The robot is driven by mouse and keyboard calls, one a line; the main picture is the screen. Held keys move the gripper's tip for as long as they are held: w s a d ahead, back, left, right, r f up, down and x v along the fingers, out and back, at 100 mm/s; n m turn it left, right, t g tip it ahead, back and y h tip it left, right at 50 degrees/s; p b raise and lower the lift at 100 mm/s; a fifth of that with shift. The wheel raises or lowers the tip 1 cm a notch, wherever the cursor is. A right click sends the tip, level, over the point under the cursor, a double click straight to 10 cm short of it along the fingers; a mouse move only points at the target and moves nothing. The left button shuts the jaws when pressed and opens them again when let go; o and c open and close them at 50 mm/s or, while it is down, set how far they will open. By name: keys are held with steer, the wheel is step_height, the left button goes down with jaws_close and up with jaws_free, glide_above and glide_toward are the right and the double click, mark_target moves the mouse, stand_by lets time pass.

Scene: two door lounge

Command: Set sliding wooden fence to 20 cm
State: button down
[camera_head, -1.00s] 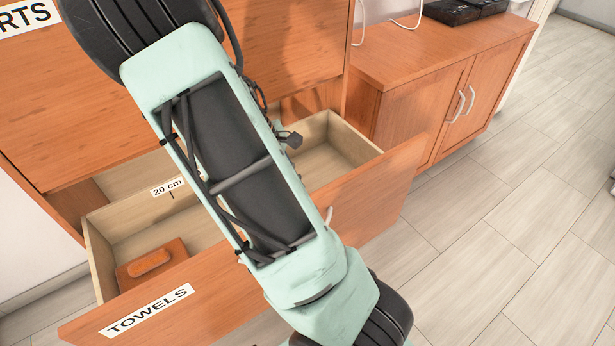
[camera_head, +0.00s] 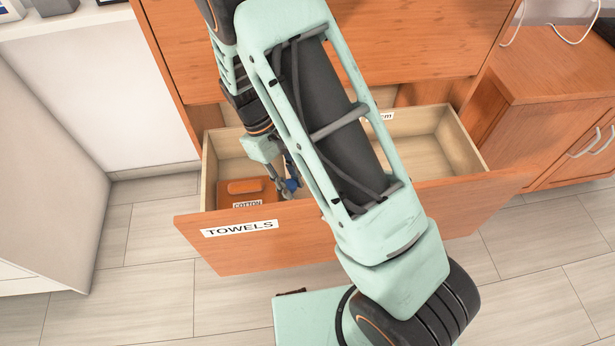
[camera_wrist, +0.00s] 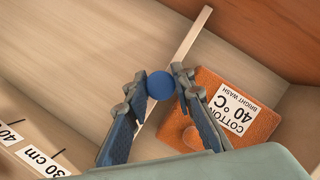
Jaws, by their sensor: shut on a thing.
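The sliding wooden fence (camera_wrist: 194,34) shows in the wrist view as a thin pale strip across the drawer, with a round blue knob (camera_wrist: 160,85) on it. My gripper (camera_wrist: 162,82) is shut on the blue knob, one fingertip on each side. In the head view my gripper (camera_head: 288,182) is down inside the open drawer, partly hidden by my arm. The scale shows a 30 cm label (camera_wrist: 42,160) and part of a 40 label at the lower left of the wrist view. In the head view a partly hidden label ending in "cm" (camera_head: 386,116) is on the back wall.
An orange block labelled COTTON (camera_head: 246,190) lies in the drawer's left end, right of the fence in the wrist view. The open drawer's front (camera_head: 300,236) is labelled TOWELS. The drawer's right part looks empty. A cabinet (camera_head: 550,105) stands at the right.

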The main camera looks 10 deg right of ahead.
steer(key=shift+a, duration=0.35)
steer(key=c, duration=1.7)
jaws_free()
steer(key=shift+a, duration=0.1)
steer(key=shift+r, duration=0.1)
steer(key=shift+w+r, duration=0.15)
steer(key=shift+r, duration=0.2)
steer(key=v, duration=1.1)
